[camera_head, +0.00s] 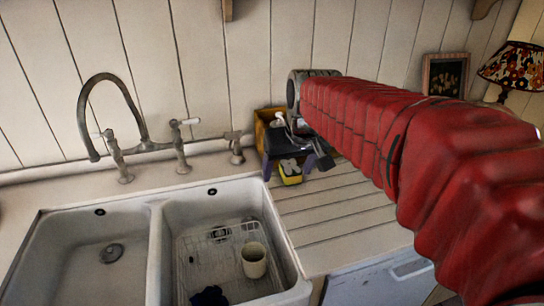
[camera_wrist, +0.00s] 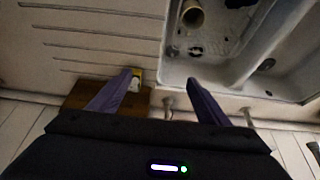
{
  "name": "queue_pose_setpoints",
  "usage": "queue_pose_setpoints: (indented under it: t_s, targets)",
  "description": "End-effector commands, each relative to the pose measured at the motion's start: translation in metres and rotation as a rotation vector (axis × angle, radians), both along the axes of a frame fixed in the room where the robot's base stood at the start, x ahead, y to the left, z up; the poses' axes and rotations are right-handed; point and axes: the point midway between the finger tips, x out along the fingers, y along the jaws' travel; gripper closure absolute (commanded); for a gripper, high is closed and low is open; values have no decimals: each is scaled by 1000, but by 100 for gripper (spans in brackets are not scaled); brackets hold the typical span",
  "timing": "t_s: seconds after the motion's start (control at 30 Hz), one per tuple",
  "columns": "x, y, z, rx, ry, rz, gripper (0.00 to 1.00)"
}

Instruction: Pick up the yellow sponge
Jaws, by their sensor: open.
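The yellow sponge (camera_head: 291,179) is on the counter just right of the sink, below my gripper in the head view. Only part of it shows, with something pale against it. In the wrist view a small piece of the sponge (camera_wrist: 138,74) shows beside the left fingertip, partly hidden by that finger. My gripper (camera_head: 289,164) has two purple fingers, spread apart. In the wrist view my gripper (camera_wrist: 160,80) is open with nothing held between the fingertips. Whether a finger touches the sponge, I cannot tell.
A wooden box (camera_head: 262,132) stands behind my gripper by the wall. The double white sink (camera_head: 157,235) is to the left, with a wire rack and a cream cup (camera_head: 254,260). A tall tap (camera_head: 86,110) rises behind it.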

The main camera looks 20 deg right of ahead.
Motion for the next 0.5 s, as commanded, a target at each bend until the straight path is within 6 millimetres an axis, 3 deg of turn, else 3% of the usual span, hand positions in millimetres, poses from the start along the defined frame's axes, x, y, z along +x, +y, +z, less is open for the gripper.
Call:
queue_pose_setpoints:
  t_s: [0.27,0.5]
  targets:
    - [72,-32,-12,1,21,-13,30]
    - [129,-62,-34,4,36,-22,30]
